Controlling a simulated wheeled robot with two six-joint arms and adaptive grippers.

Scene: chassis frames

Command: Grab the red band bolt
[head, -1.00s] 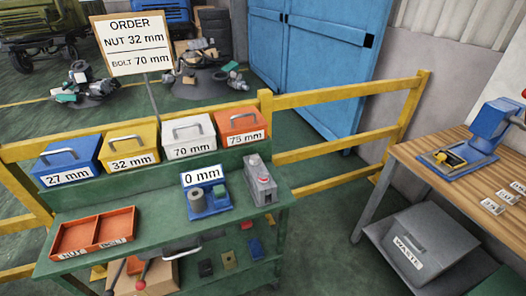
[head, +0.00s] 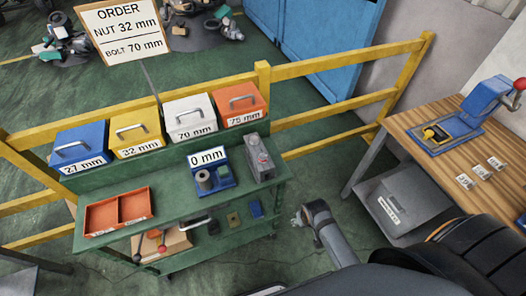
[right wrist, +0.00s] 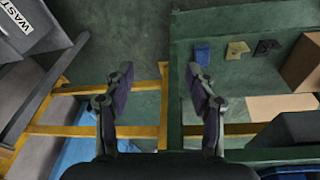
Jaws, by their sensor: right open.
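I cannot make out a bolt with a red band in either view. The order sign (head: 125,35) reads nut 32 mm and bolt 70 mm. On the cart's upper ledge stand lidded boxes with handles: blue 27 mm (head: 82,148), yellow 32 mm (head: 136,132), white 70 mm (head: 189,116) and orange 75 mm (head: 239,103). All look closed. My right gripper (right wrist: 160,78) is open and empty, over the floor gap between cart and workbench. My left gripper is out of view.
The green cart (head: 165,215) carries a red two-part tray (head: 118,212), a blue gauge reading 0 mm (head: 219,178) and a grey box (head: 259,158). A yellow rail (head: 345,105) runs behind. A wooden workbench (head: 415,110) and grey waste bin (head: 402,200) stand right.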

